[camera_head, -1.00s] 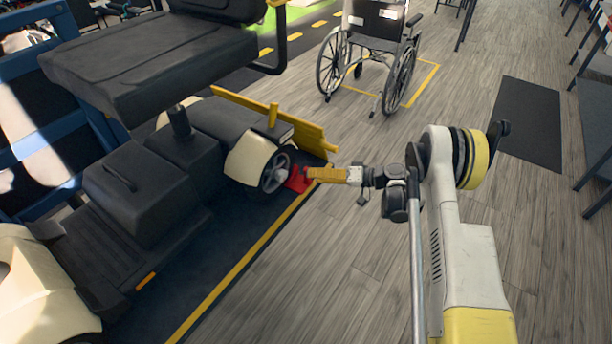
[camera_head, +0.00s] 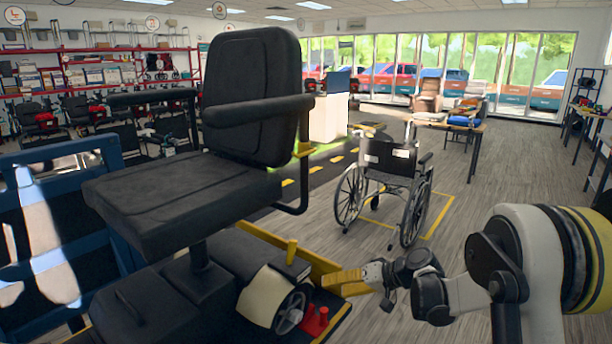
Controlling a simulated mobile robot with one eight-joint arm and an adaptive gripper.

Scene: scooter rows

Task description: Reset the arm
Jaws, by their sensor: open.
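My arm (camera_head: 530,262) reaches in from the right, and my gripper (camera_head: 330,282) ends in yellow fingers pointing left. The gripper is open, with nothing seen between the fingers, though the gap is hard to make out at this size. A red object (camera_head: 315,321) stands low beside the scooter's front wheel (camera_head: 291,310), below the fingertips and apart from them in the picture. The mobility scooter (camera_head: 232,185) has a black seat and a cream fender (camera_head: 262,295). A yellow bar (camera_head: 285,250) runs behind the wheel, close to the fingers in the picture.
A wheelchair (camera_head: 388,190) stands in a yellow floor marking beyond my gripper. Tables (camera_head: 462,127) and windows lie at the back. A blue frame (camera_head: 105,165) is at the left, with red shelves behind. Grey floor is open at the right centre.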

